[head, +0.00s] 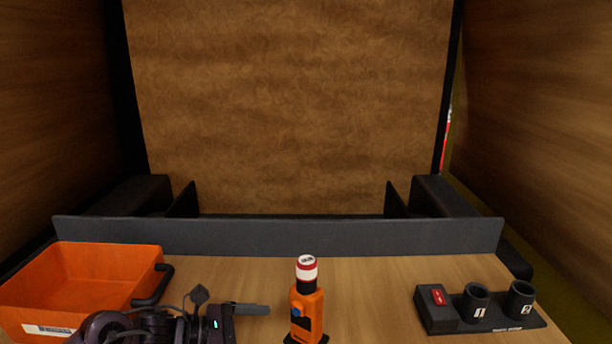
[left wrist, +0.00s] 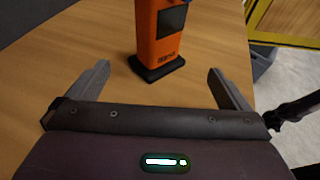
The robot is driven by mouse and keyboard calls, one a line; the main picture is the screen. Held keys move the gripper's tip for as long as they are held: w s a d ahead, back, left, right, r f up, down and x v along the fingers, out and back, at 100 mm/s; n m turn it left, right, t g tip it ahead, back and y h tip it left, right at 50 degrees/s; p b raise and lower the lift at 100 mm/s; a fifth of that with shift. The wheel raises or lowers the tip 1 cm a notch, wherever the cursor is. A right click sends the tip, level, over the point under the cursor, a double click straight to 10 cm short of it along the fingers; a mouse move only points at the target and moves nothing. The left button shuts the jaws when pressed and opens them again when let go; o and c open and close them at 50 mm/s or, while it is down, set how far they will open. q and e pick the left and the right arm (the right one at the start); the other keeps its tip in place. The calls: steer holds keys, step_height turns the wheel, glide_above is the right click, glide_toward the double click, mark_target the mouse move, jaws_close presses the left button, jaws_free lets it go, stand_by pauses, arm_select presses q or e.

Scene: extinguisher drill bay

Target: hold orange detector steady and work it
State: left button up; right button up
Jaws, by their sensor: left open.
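The orange detector (head: 306,310) stands upright on the wooden table at the front middle in the head view. It has a red and white cap, a blue button on its side and a dark foot. Its lower body and dark screen also show in the left wrist view (left wrist: 160,40); its top is cut off there. My left gripper (head: 266,310) is just left of the detector, pointing toward it. In the left wrist view my left gripper (left wrist: 159,70) has its fingers wide apart, with nothing between them and the detector's foot just ahead. My right gripper is not seen.
An orange bin (head: 85,285) with a black handle stands at the left. A black holder (head: 490,325) with a red switch and two numbered cups sits at the right. A low dark wall (head: 290,236) closes the table's back. The wood between detector and holder is clear.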

mark_target(294, 334)
arm_select(q)
steer(key=x, duration=0.4)
steer(key=shift+w+d, duration=0.15)
steer(key=shift+w, duration=0.05)
steer(key=b+x, duration=0.3)
steer(key=shift+f, duration=0.3)
steer(key=shift+w+d+b, duration=0.15)
steer(key=shift+d+b, duration=0.1)
steer(key=shift+b, duration=0.3)
steer(key=shift+d+r, duration=0.1)
steer(key=c, duration=1.1)
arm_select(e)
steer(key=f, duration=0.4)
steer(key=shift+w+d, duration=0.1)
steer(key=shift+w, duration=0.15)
arm_select(q)
steer(key=shift+c, duration=0.8)
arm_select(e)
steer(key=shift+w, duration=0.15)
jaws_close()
